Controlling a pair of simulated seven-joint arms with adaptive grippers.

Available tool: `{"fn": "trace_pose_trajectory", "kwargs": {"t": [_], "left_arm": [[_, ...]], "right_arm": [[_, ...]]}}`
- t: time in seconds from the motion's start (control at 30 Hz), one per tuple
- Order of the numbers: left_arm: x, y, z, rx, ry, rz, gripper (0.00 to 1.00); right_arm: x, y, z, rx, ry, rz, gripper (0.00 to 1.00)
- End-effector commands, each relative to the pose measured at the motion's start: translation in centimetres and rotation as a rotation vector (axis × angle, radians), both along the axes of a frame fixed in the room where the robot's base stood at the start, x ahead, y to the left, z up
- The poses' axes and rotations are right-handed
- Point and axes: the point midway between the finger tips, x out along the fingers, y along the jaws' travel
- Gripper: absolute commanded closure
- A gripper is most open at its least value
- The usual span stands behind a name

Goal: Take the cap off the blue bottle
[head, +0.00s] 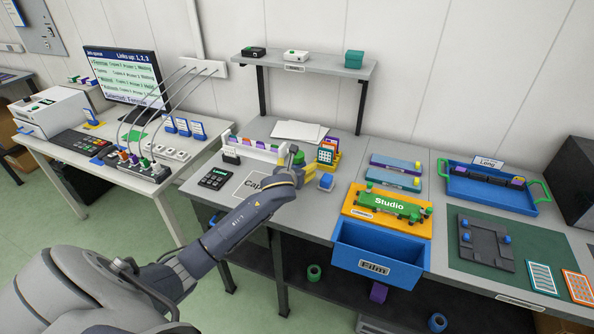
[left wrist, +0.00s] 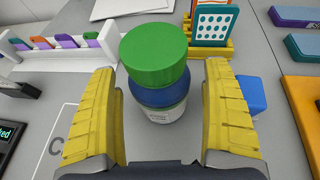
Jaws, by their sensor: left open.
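The bottle has a green cap (left wrist: 156,55), a blue band (left wrist: 160,92) below it and a pale label (left wrist: 160,115). It stands upright on the grey table with its cap on. In the left wrist view it is framed between the yellow fingers of my left gripper (left wrist: 164,110), which is open with a gap on both sides of the cap. In the head view my left gripper (head: 301,170) hides most of the bottle, and a bit of green cap (head: 298,158) shows beside it. My right gripper is not in view.
A blue block (head: 326,181) sits just right of the bottle. A white rack (head: 255,149) and a yellow holder with cards (head: 327,155) stand close behind. A marked "Cap" area (head: 252,184) lies left. An open blue drawer (head: 378,252) juts out at the front.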

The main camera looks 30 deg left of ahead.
Motion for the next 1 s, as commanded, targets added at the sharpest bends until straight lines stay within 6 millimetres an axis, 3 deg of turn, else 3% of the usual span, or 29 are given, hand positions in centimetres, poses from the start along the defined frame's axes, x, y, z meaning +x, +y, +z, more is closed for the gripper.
{"fn": "trace_pose_trajectory", "kwargs": {"t": [0.27,0.83,1.0], "left_arm": [[0.13,0.07,-0.04,0.000,0.000,0.000,0.17],[0.11,0.07,-0.03,0.000,0.000,0.000,0.82],[0.13,0.08,0.02,0.000,-0.001,0.000,0.82]], "right_arm": [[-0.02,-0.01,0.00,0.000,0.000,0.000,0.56],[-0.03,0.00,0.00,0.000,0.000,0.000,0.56],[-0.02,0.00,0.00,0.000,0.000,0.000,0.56]]}}
